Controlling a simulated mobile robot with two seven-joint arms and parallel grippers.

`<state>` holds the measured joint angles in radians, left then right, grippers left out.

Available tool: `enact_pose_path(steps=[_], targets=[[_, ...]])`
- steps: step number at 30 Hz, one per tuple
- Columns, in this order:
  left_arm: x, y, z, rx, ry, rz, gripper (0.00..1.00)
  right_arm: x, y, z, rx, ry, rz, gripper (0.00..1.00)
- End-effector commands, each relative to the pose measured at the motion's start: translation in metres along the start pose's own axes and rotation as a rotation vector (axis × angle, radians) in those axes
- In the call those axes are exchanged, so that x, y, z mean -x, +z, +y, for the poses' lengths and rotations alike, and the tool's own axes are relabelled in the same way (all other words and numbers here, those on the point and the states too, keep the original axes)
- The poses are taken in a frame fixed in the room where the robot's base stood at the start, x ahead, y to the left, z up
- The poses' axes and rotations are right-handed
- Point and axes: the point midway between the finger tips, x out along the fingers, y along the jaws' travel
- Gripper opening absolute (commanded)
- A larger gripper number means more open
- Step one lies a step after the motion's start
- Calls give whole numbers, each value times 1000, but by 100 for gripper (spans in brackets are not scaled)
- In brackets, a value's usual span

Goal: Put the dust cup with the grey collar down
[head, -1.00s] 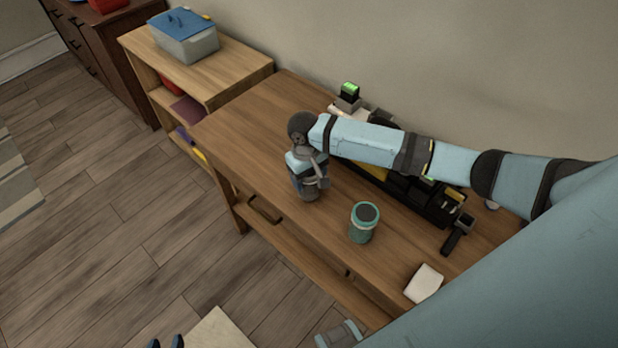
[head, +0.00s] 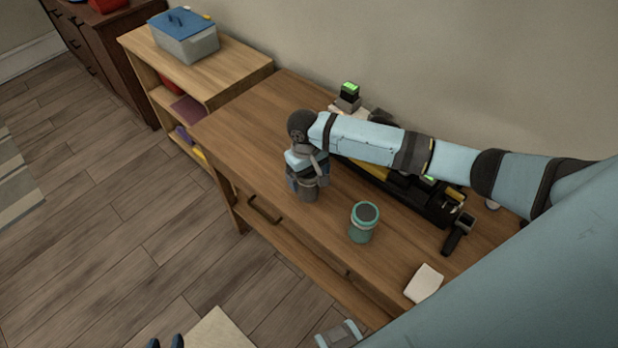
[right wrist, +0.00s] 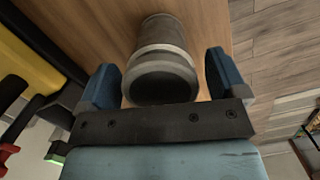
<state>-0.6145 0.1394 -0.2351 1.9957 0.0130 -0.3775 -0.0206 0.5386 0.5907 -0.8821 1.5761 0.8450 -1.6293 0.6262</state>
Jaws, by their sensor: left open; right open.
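The dust cup with the grey collar (head: 308,194) stands upright on the wooden desk (head: 262,118), partly hidden under my right gripper (head: 308,183). In the right wrist view the grey cup (right wrist: 160,62) with its lighter collar sits between the blue fingers of my right gripper (right wrist: 164,84). The fingers are open, with a gap visible on each side of the cup. Only the dark tips of my left gripper (head: 166,342) show at the bottom edge of the head view, apart and empty.
A teal-collared cup (head: 361,230) stands to the right on the desk. A white pad (head: 424,283) lies near the front edge. A black tray of tools (head: 425,205) lies behind. A blue-lidded bin (head: 185,40) is on the lower shelf unit (head: 240,72). The desk's left part is clear.

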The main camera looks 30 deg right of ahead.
Motion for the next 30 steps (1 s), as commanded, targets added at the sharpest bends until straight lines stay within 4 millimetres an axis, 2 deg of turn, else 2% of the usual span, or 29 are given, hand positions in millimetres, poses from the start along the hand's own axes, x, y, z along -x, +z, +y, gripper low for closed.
enact_pose_path(steps=[9, 15, 20, 30], targets=[[1, -1, 0, 0, 0, -2, 43, 69, -1, 0, 1, -1, 3, 91], [1, 0, 0, 0, 0, -4, 43, 98, -1, 0, 0, -1, 2, 91], [1, 0, 0, 0, -1, -4, 43, 107, 0, 0, 0, -1, -1, 91], [1, 0, 0, 0, 0, -3, 43, 108, 0, 0, 0, -1, -1, 91]])
